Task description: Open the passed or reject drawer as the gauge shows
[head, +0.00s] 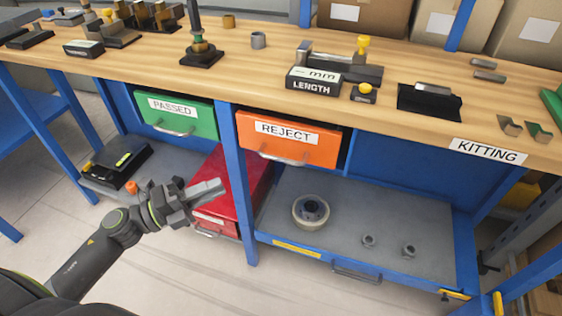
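The green PASSED drawer (190,122) and the orange REJECT drawer (312,152) sit side by side under the bench top, each with a bar handle. The green one looks shut. A dark gap shows beside the orange front, and I cannot tell if it stands slightly out. A gauge block marked LENGTH and mm (313,84) stands on the bench; I can read no number on it. My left gripper (208,190) is below and in front of the drawers, touching neither handle; its finger opening is unclear. My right gripper is not in view.
A blue post (235,190) stands between the drawers. A red box (232,180) sits behind my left gripper. The lower grey shelf (390,210) holds a round part (310,212) and small nuts. Fixtures crowd the wooden bench top (270,95). Floor in front is clear.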

